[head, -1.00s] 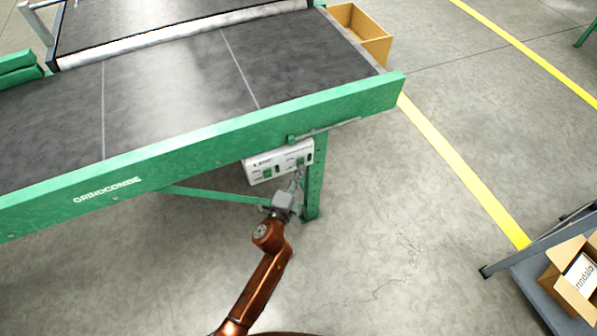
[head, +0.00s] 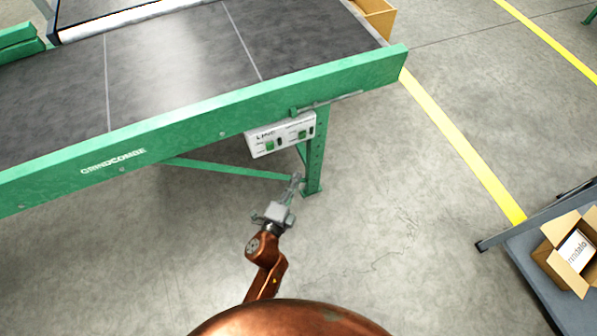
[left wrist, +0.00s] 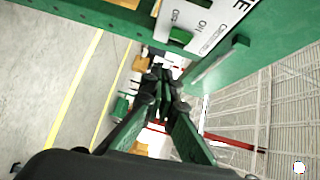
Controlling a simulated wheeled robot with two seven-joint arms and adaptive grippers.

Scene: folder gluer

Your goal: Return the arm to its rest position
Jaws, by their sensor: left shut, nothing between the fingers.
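My left arm reaches up from the bottom of the head view. Its gripper (head: 295,184) is shut and empty, in front of the conveyor's green leg and below the white control panel (head: 281,135). It is apart from the panel. In the left wrist view the shut fingers (left wrist: 163,85) point away from the camera, with the panel (left wrist: 200,25) and its green switch above them. My right gripper is not in view.
The green-framed conveyor (head: 220,115) with a dark belt fills the upper left. A grey cart (head: 530,262) with an open cardboard box (head: 570,255) stands at the right. Another cardboard box (head: 377,17) is behind the conveyor's end. The floor between conveyor and cart is clear.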

